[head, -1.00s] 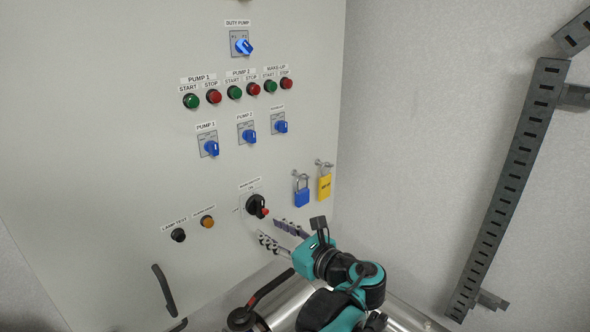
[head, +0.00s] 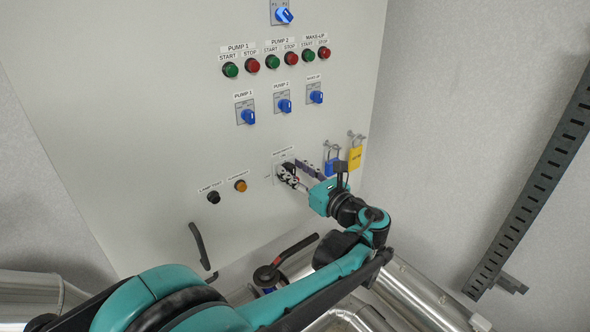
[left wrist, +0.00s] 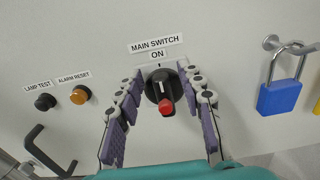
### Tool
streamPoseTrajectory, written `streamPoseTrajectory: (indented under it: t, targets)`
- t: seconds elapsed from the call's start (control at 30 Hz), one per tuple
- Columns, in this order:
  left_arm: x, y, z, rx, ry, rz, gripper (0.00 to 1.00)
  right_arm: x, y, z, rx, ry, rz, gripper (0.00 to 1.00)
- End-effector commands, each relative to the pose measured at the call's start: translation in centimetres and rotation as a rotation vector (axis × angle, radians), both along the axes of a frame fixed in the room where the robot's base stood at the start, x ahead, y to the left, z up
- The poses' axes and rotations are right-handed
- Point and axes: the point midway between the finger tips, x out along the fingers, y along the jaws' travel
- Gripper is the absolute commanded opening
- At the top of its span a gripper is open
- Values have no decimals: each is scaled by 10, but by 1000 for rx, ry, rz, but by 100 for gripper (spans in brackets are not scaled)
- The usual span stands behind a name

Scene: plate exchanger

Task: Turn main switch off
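The main switch is a black rotary knob (left wrist: 160,86) with a red handle end that points down and slightly right in the left wrist view. Labels reading MAIN SWITCH and ON sit above it. My left gripper (left wrist: 161,78) is open, with one finger on each side of the knob and gaps visible on both sides. In the head view my left gripper (head: 303,163) is at the panel and largely covers the switch. Whether any finger touches the knob is not clear. My right gripper is not in view.
The lamp test button (left wrist: 45,102) and orange alarm reset button (left wrist: 79,95) are to the left. A black handle (head: 198,245) and metal pipes lie below.

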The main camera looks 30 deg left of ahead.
Motion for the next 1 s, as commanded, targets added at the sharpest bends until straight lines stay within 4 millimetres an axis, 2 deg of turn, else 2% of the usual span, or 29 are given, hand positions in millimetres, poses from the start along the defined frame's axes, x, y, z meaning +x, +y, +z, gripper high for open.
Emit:
streamPoseTrajectory:
  t: [0.07, 0.2, 0.67, 1.0]
  targets:
    - [0, 0, 0, 0, 0, 0, 38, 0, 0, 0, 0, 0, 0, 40]
    - [0, 0, 0, -1, 0, 0, 1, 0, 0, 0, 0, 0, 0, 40]
    - [-1, 0, -1, -14, -29, 1, 0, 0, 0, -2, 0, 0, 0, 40]
    - [-7, 3, -3, -96, -224, 2, 0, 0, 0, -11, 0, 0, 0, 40]
